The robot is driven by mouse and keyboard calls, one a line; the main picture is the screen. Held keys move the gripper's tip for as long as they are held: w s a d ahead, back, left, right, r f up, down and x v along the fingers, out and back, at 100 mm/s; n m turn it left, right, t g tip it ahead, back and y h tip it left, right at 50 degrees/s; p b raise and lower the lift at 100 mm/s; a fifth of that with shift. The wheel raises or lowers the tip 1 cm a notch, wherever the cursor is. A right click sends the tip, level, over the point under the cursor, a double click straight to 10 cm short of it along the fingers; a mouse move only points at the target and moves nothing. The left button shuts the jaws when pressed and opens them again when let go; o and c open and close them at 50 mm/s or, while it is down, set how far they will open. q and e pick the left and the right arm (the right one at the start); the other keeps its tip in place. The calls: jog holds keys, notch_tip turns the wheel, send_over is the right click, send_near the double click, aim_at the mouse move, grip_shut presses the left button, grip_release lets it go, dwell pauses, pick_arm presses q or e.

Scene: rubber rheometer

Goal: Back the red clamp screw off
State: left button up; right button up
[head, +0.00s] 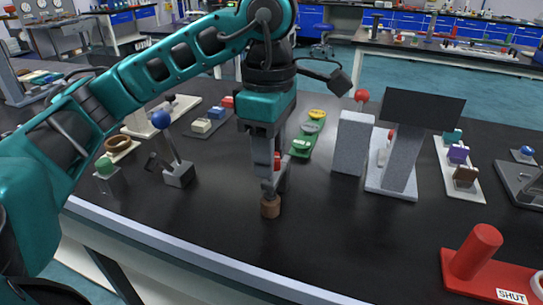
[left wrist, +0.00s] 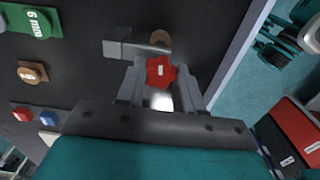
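The red clamp screw (left wrist: 161,71) has a lobed, star-shaped knob, seen between my left fingers in the left wrist view. In the head view only a bit of its red (head: 277,161) shows beside the fingers. My left gripper (head: 271,168) points down over the bench; in the left wrist view its fingertips (left wrist: 161,82) flank the knob closely and appear shut on it. A grey metal arm (left wrist: 124,50) lies beyond the knob. A brown cylinder (head: 270,207) stands just below the gripper, and its top also shows in the wrist view (left wrist: 160,38). My right gripper is out of view.
A blue-knobbed lever (head: 178,172) is to the left, grey blocks (head: 350,145) and a dark panel (head: 424,108) to the right. A red "SHUT" stand (head: 478,257) is front right. The bench front centre is clear.

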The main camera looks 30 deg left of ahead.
pick_arm(q)
jog(key=c, duration=0.4)
jog(key=n, duration=0.4)
jog(key=shift+n, duration=0.4)
jog(key=shift+p, duration=0.3)
jog(key=n, duration=0.4)
jog(key=shift+n+p, duration=0.3)
jog(key=shift+n, duration=0.5)
jog(key=o, duration=1)
